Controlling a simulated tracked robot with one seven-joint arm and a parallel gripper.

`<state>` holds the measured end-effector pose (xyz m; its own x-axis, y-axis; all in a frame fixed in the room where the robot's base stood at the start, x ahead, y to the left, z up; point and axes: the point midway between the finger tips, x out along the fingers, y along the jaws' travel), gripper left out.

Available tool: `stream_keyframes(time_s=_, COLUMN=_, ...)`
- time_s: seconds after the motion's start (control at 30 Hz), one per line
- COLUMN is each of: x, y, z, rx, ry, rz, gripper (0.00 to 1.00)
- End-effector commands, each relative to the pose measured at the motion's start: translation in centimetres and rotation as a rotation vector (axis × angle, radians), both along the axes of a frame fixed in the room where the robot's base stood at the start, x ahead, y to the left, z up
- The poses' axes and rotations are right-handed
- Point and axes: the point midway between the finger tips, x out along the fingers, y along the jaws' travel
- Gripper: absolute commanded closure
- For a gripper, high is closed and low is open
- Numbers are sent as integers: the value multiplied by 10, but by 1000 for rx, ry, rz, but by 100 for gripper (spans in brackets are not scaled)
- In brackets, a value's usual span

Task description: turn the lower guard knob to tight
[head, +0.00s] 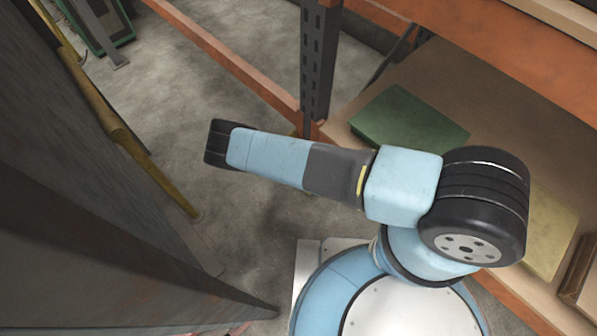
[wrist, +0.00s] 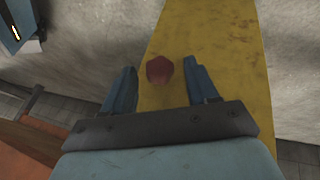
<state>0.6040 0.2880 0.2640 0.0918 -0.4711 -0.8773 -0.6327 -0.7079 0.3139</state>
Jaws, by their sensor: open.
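A small dark red knob (wrist: 160,71) sits on a wide yellow strip (wrist: 220,45), which looks like the guard, in the wrist view. My gripper (wrist: 161,68) is open, with one blue-grey finger on each side of the knob in the picture. No mark shows how tight the knob is. In the head view my arm reaches left, and neither my gripper nor the knob is visible there.
A large dark grey panel (head: 75,170) stands at left, with a yellow rail (head: 128,142) along it. At right is a rack with a dark upright (head: 319,60), orange beams and a shelf holding a green box (head: 408,128). Concrete floor (head: 225,205) lies between.

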Motion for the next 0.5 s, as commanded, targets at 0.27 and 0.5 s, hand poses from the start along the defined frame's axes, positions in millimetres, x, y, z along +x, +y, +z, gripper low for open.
stream_keyframes(time_s=0.27, x=1, y=-4, z=-8, rx=1, ry=-1, rz=0, gripper=42)
stream_keyframes(time_s=0.5, x=1, y=-4, z=-8, rx=1, ry=-1, rz=0, gripper=48)
